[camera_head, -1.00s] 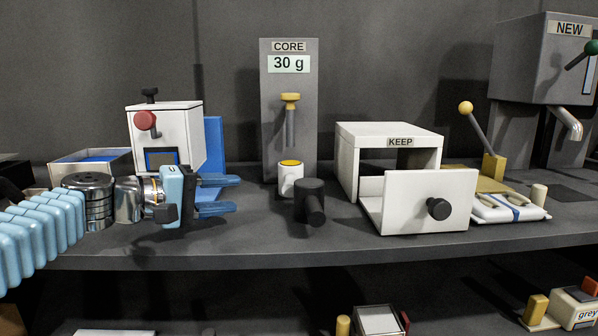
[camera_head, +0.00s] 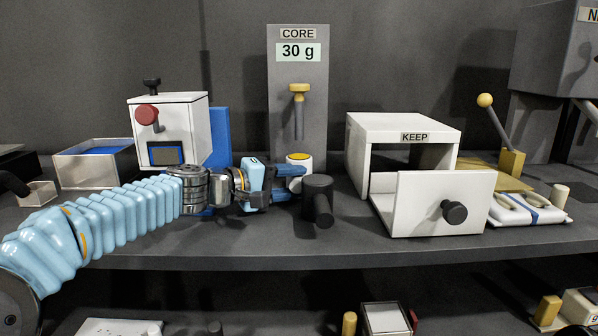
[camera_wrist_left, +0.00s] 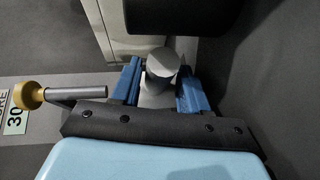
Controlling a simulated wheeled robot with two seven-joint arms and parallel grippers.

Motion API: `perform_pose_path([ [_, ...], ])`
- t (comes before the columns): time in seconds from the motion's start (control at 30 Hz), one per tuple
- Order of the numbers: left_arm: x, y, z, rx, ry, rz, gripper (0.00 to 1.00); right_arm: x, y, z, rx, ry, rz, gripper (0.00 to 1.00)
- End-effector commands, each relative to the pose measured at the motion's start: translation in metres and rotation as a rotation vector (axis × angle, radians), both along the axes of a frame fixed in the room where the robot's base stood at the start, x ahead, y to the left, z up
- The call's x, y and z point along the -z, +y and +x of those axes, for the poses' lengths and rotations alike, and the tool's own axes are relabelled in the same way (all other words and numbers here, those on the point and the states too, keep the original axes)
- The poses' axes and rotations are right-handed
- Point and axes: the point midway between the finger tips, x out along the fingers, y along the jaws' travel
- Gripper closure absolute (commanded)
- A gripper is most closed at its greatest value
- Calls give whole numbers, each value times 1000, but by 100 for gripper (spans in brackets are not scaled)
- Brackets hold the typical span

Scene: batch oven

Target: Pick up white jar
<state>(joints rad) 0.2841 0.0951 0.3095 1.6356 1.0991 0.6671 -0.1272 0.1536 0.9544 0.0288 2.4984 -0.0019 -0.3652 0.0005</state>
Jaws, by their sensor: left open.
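The white jar (camera_head: 299,157) has a yellow top and stands on the bench in front of the CORE panel. My left gripper (camera_head: 300,180) points right at the jar, with its blue fingers level with the bench and overlapping the jar's lower part. The fingers hide part of the jar. In the left wrist view the fingers (camera_wrist_left: 160,75) are apart, with a pale rounded shape between them that appears to be the jar. Its yellow top does not show there, and I cannot tell whether either finger touches it. My right gripper is not in view.
A black cylinder with a forward stub (camera_head: 318,200) stands close to the jar, front right. The bench's front edge is near.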

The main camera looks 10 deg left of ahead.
Motion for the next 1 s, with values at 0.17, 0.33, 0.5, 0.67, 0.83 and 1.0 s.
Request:
perform_pose_path([
  [0.17,2,-12,13,0,-1,-1,56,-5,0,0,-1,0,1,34],
  [0.33,2,-12,13,-1,-2,0,56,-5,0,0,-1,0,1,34],
  [0.5,2,-12,13,-1,-1,-1,76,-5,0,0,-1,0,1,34],
  [0.67,2,-12,13,-1,-1,-1,100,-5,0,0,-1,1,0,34],
  [0.83,2,-12,13,-1,-2,-1,100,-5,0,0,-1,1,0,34],
  [1.0,0,-11,11,0,-3,0,100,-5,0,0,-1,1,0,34],
])
